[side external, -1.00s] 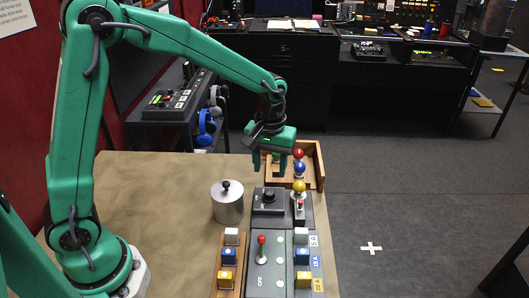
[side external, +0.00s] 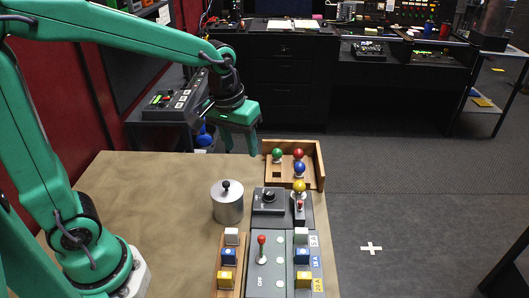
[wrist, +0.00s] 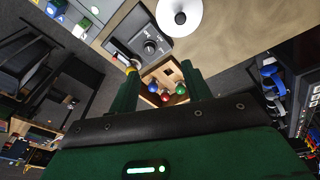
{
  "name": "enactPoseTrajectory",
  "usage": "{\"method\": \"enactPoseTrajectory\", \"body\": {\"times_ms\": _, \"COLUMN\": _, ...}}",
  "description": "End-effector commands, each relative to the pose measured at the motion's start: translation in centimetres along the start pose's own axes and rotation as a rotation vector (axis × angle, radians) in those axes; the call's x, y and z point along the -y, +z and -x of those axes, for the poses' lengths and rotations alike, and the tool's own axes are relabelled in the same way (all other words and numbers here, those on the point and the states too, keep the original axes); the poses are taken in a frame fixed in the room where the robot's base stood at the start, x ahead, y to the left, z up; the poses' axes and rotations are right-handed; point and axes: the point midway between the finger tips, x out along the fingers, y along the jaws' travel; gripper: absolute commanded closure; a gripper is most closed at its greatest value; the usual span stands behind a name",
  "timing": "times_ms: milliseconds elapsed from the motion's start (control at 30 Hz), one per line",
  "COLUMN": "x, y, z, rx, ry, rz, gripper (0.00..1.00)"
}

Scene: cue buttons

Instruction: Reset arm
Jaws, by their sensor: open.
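My green gripper (side external: 240,140) is open and empty. It hangs in the air above the far edge of the table, left of the wooden tray (side external: 319,165). In the wrist view, its two fingers (wrist: 161,95) stand apart on either side of the tray, with nothing between them up close. The tray holds a green ball (side external: 277,155), a red ball (side external: 298,154) and a blue ball (side external: 299,168). A yellow ball (side external: 299,186) sits on a dark stand in front of the tray.
A metal canister (side external: 227,205) with a black knob stands on the table (side external: 150,190). Right of it are a dial box (side external: 268,201) and a panel with a red lever (side external: 262,241). Racks of white, blue and yellow blocks (side external: 228,257) flank the panel. The table's left part is clear.

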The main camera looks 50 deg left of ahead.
Motion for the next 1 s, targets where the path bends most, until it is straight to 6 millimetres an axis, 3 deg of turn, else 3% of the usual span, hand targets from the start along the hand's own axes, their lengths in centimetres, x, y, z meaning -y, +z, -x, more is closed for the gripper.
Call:
{"method": "enactPoseTrajectory", "body": {"times_ms": 200, "x": 1.8, "y": 2.5, "z": 2.9, "rx": -0.076, "ry": 0.023, "rz": -0.076, "gripper": 0.52}}
{"method": "enactPoseTrajectory", "body": {"times_ms": 500, "x": 4.1, "y": 6.1, "z": 5.4, "rx": -0.180, "ry": 0.039, "rz": -0.182, "gripper": 0.52}}
{"method": "enactPoseTrajectory", "body": {"times_ms": 800, "x": 6.0, "y": 9.5, "z": 6.5, "rx": -0.275, "ry": 0.039, "rz": -0.280, "gripper": 0.52}}
{"method": "enactPoseTrajectory", "body": {"times_ms": 1000, "x": 6.5, "y": 10.6, "z": 6.7, "rx": -0.307, "ry": 0.036, "rz": -0.314, "gripper": 0.52}}
